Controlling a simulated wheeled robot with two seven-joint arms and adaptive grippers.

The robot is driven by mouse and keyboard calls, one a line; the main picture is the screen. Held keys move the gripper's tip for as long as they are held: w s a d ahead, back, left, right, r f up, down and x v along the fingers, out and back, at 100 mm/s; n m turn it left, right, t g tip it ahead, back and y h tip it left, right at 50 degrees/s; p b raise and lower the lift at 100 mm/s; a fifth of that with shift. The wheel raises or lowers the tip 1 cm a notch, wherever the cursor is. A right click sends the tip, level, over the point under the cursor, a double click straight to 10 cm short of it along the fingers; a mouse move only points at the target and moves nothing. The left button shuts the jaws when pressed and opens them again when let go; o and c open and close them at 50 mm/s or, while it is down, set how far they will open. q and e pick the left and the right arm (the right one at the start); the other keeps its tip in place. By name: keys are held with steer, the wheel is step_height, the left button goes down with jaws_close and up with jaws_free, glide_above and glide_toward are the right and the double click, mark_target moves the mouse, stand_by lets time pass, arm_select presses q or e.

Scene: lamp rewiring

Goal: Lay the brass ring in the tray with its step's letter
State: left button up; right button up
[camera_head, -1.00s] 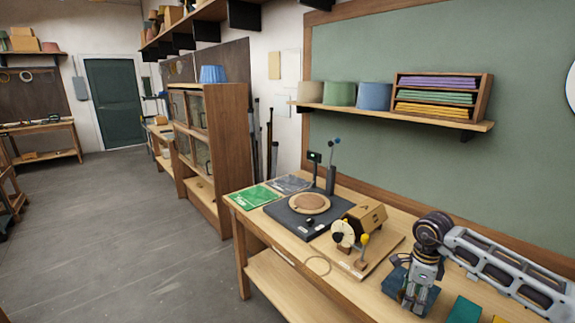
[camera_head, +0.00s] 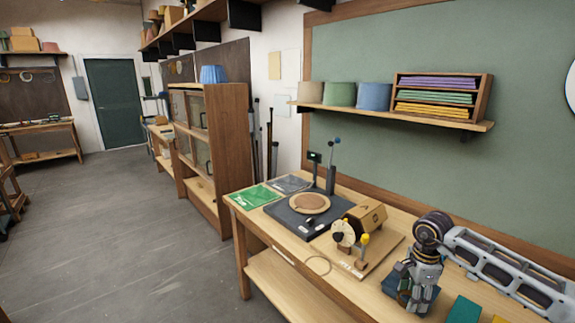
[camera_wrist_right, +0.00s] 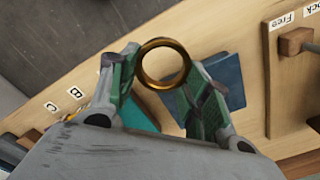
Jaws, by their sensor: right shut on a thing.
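The brass ring (camera_wrist_right: 141,63) shows in the right wrist view, held between the two fingertips. My right gripper (camera_wrist_right: 163,75) is shut on it. The blue tray (camera_wrist_right: 232,82) lies behind the right finger in the wrist view. A teal tray (camera_wrist_right: 140,114) shows between the fingers, also in the head view (camera_head: 463,311). A yellow tray (camera_head: 498,319) is at the bottom edge. Cards B (camera_wrist_right: 76,92) and C (camera_wrist_right: 51,107) lie along the bench edge. My left gripper is out of view.
A wooden board (camera_head: 378,259) with a small wooden housing (camera_head: 366,216) and posts stands left of the gripper. A dark turntable base (camera_head: 287,222) and green (camera_head: 254,196) and grey sheets lie farther left. A thin loop (camera_head: 318,265) lies near the front edge.

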steer(key=s+a+f+n, duration=0.2)
steer(key=a+f+n, duration=0.2)
steer(key=n, duration=0.5)
steer(key=s+a+f+n, duration=0.3)
steer(key=a+f+n, duration=0.2)
steer(key=a+n, duration=0.4)
steer(key=shift+n, duration=0.4)
stand_by(0.4)
stand_by(0.8)
